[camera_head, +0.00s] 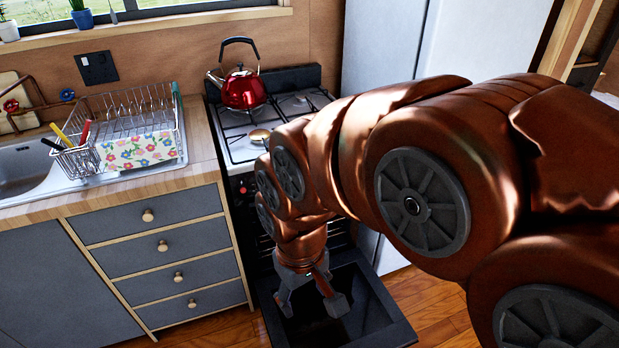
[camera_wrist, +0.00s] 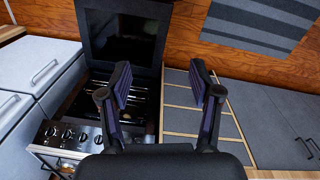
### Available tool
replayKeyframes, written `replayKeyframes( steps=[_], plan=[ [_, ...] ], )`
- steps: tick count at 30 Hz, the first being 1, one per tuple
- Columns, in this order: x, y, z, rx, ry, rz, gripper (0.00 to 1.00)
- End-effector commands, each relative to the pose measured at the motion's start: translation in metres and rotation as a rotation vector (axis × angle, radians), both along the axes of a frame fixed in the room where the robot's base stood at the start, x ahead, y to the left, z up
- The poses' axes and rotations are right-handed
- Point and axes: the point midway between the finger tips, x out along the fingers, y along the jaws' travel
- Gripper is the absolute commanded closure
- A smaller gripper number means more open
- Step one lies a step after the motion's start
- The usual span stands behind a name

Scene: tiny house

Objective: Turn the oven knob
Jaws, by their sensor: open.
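The oven's knob panel shows at the lower left of the wrist view, with several dark round knobs (camera_wrist: 68,134) in a row on a silver strip. In the head view, only the panel's left end (camera_head: 243,187) shows, and my arm hides the rest. The oven door (camera_head: 385,318) hangs open, and it also shows at the top of the wrist view (camera_wrist: 92,50). My gripper (camera_head: 311,298) is open and empty, pointing down over the open door. In the wrist view, its fingers (camera_wrist: 161,82) are spread apart and away from the knobs, touching none.
A red kettle (camera_head: 243,89) stands on the stove top (camera_head: 238,147). Left of the oven are a drawer cabinet (camera_head: 150,222) and a counter with a dish rack (camera_head: 128,120). A pale fridge (camera_head: 385,40) stands to the right. Wooden floor (camera_head: 440,305) is clear beside the door.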

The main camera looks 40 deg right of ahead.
Motion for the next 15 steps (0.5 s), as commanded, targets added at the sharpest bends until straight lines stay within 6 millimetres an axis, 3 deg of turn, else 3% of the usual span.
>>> replayKeyframes(
  steps=[1, 3, 15],
  plan=[
    [0.017, -0.009, -0.022, -0.011, -0.041, -0.018, 0.37],
    [0.046, -0.023, -0.039, -0.028, -0.113, -0.037, 0.37],
    [0.189, -0.105, -0.107, -0.122, -0.535, -0.102, 0.37]
  ],
)
